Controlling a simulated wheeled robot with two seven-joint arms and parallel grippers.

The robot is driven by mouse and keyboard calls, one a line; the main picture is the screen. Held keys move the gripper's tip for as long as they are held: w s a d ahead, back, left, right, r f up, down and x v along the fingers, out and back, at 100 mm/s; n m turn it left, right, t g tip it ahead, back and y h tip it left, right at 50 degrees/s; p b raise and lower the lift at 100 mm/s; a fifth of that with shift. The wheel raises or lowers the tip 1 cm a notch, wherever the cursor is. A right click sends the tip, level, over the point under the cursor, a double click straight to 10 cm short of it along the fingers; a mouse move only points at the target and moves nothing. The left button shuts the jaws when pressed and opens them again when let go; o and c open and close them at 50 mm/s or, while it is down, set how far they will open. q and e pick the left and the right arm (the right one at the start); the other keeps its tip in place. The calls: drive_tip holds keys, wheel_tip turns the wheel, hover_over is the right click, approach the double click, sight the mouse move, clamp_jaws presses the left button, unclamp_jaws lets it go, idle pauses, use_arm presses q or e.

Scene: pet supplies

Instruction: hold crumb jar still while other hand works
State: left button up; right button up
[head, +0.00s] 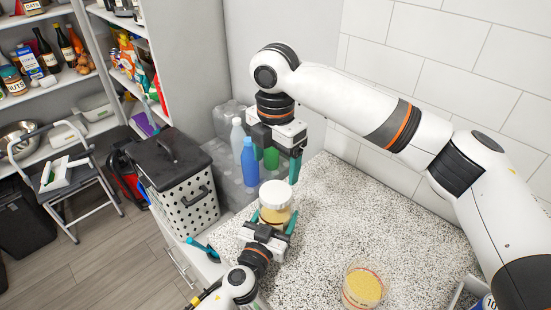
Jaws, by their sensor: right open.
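The crumb jar (276,194) has a white lid and clear sides with tan contents. It stands upright near the counter's left edge. My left gripper (270,220) comes from below with its teal fingers on both sides of the jar's body, shut on it. The fingers hide part of the jar's lower body. My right gripper (275,168) is open and points down above the jar's lid, apart from it, with nothing between its fingers.
A clear tub of yellow crumbs (364,287) stands on the speckled counter (335,215). Blue (249,160) and pale (237,138) bottles stand behind the jar. A white perforated bin (186,208) with a dark lid is left of the counter. The counter's middle is clear.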

sight(275, 191)
drive_tip(key=shift+f, duration=4)
drive_tip(key=c, duration=1)
drive_tip(key=m, duration=0.8)
drive_tip(key=o, duration=1.2)
drive_tip(key=shift+c, duration=0.2)
